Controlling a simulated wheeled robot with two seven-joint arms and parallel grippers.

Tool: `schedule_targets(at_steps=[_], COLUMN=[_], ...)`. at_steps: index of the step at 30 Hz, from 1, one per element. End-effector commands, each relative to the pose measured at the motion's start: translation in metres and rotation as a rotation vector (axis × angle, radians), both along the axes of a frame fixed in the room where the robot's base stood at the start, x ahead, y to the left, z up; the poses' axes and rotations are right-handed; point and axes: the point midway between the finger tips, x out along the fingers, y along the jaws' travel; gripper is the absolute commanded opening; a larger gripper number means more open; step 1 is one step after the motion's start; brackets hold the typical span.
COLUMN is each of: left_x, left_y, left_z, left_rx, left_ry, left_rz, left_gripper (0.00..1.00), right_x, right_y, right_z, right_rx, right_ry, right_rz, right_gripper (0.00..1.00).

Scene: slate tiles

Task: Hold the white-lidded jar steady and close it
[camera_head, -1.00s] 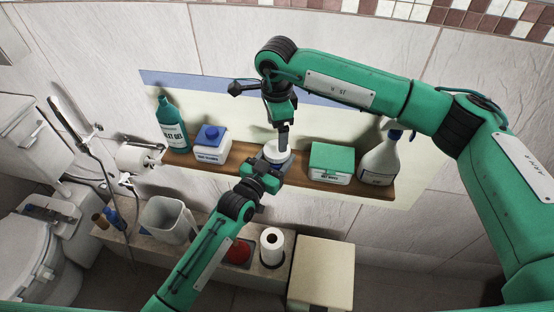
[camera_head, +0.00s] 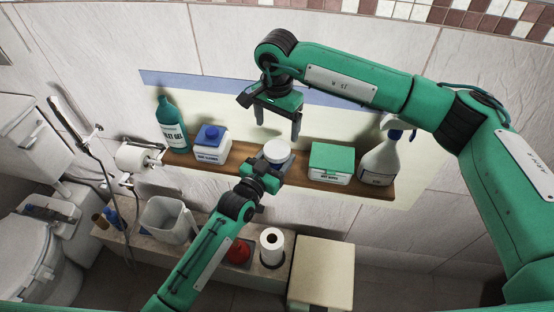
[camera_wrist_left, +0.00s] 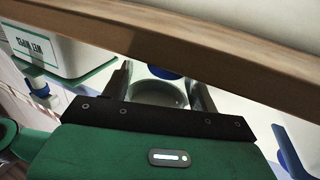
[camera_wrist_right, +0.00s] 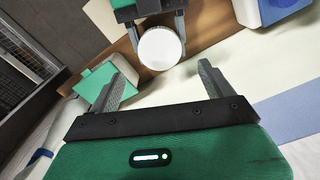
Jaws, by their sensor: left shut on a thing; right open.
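The jar's round white lid (camera_head: 278,150) shows in the head view at the middle of the wooden shelf, on top of the jar. My left gripper (camera_head: 272,164) is shut around the jar from the front; in the left wrist view the pale jar (camera_wrist_left: 158,93) sits between its fingers. In the right wrist view the white lid (camera_wrist_right: 161,47) shows from above, between the left fingers, and hides the jar's body. My right gripper (camera_head: 279,133) is open and empty just above and behind the lid, fingers pointing down, apart from it. How tightly the lid sits cannot be told.
On the shelf (camera_head: 240,162), a teal bottle (camera_head: 172,128) and a blue-capped white container (camera_head: 211,141) stand left of the jar. A green-lidded tub (camera_head: 331,162) and a spray bottle (camera_head: 383,160) stand right. Below are a bin (camera_head: 166,217) and a paper roll (camera_head: 272,245).

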Motion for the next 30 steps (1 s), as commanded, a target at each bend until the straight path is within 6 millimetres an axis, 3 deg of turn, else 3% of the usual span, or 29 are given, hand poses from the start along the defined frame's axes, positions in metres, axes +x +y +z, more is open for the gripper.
schedule_targets(at_steps=[18, 30], left_x=[0.000, 0.000], left_y=[0.000, 0.000], left_z=[0.000, 0.000], left_rx=[0.000, 0.000], left_ry=[0.000, 0.000], left_rz=[0.000, 0.000], left_gripper=[0.00, 0.00], right_x=[0.000, 0.000], right_y=[0.000, 0.000], right_z=[-0.075, -0.080], right_rx=[0.000, 0.000], right_ry=[0.002, 0.000], right_rz=[-0.002, -0.002], right_gripper=[0.84, 0.82])
